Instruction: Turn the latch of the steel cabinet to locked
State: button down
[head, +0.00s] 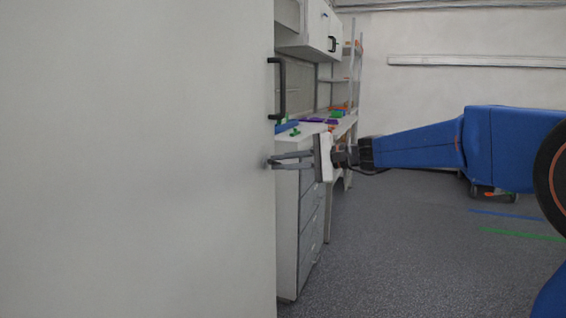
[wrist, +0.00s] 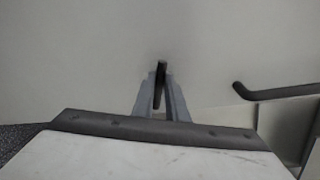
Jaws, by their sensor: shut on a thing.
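The steel cabinet (head: 140,160) fills the left of the head view as a large pale panel; its pale face also fills the back of the wrist view (wrist: 90,60). The latch (wrist: 162,70) is a small dark bar on that face, between my fingertips. In the wrist view it points nearly up and down, tilted slightly, roughly across the line of the handle. My gripper (head: 271,162) reaches the cabinet's edge from the right, below the handle. In the wrist view my gripper (wrist: 160,85) is shut on the latch. The latch cannot be made out in the head view.
A black bar handle (head: 281,88) is on the cabinet above my gripper; it shows at the right of the wrist view (wrist: 275,92). Behind stands a workbench with drawers (head: 310,225) and small coloured items on top. Grey floor (head: 420,260) lies open at the right.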

jog(key=shift+s+f+n+t+h, duration=0.15)
jog(key=shift+n+t, duration=0.1)
jog(key=shift+n, duration=0.7)
jog(key=shift+s+f+n+t+h, duration=0.15)
jog(key=shift+n+t, duration=0.1)
jog(key=shift+n, duration=0.7)
jog(key=shift+w, duration=0.1)
jog(key=c, duration=1.8)
grip_release()
jog(key=shift+a, duration=0.1)
jog(key=shift+o, duration=0.2)
jog(key=v, duration=1.7)
jog(key=shift+d, duration=0.2)
